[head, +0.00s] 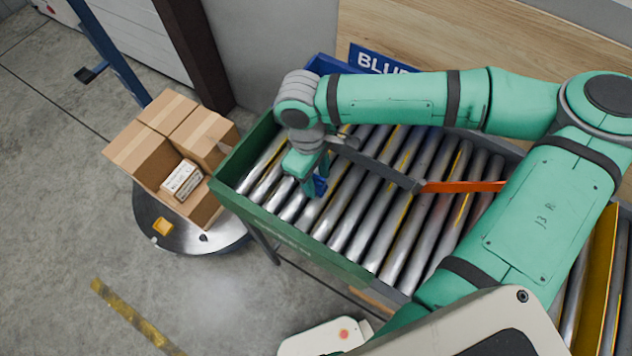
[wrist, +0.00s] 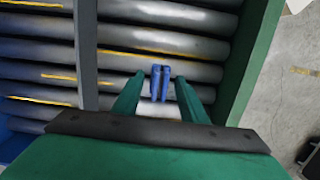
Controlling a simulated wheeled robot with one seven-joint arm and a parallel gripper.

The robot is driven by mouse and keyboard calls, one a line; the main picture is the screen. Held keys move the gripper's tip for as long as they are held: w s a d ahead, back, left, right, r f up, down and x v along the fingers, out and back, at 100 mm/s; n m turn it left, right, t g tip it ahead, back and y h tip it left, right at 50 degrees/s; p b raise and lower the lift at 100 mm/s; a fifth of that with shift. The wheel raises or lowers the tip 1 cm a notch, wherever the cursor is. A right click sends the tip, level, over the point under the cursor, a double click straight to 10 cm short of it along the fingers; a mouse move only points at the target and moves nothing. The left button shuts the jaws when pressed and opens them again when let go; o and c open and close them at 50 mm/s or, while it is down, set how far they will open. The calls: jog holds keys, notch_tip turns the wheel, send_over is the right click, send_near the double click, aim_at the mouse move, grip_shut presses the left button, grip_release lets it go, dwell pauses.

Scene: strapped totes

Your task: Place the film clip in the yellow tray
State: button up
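The film clip appears to be the small blue piece (head: 320,186) by my gripper's fingertips, over the rollers inside the green-walled section. In the wrist view the blue clip (wrist: 160,82) shows between the two green fingers, with a visible gap on each side. My gripper (head: 316,176) points down at it, and in the wrist view the fingers (wrist: 161,85) are apart. I cannot tell how far the fingertips reach down around the clip. A yellow wall (head: 600,262), likely the yellow tray, shows at the right edge, partly hidden by my arm.
A green wall (head: 290,242) bounds the rollers (head: 350,225) at the front left. A grey divider (head: 380,166) and an orange bar (head: 462,187) cross the rollers. A blue panel (head: 375,60) stands behind. Cardboard boxes (head: 165,130) sit on a round base at left.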

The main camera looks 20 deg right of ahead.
jog(key=shift+c, duration=0.6)
grip_shut()
jog(key=shift+w, duration=0.1)
jog(key=shift+r, duration=0.1)
jog(key=shift+r, duration=0.45)
jog(key=s+a+r, duration=0.8)
jog(key=a+r, duration=0.3)
jog(key=r, duration=0.1)
jog(key=shift+s+a, duration=0.15)
jog(key=shift+s, duration=0.1)
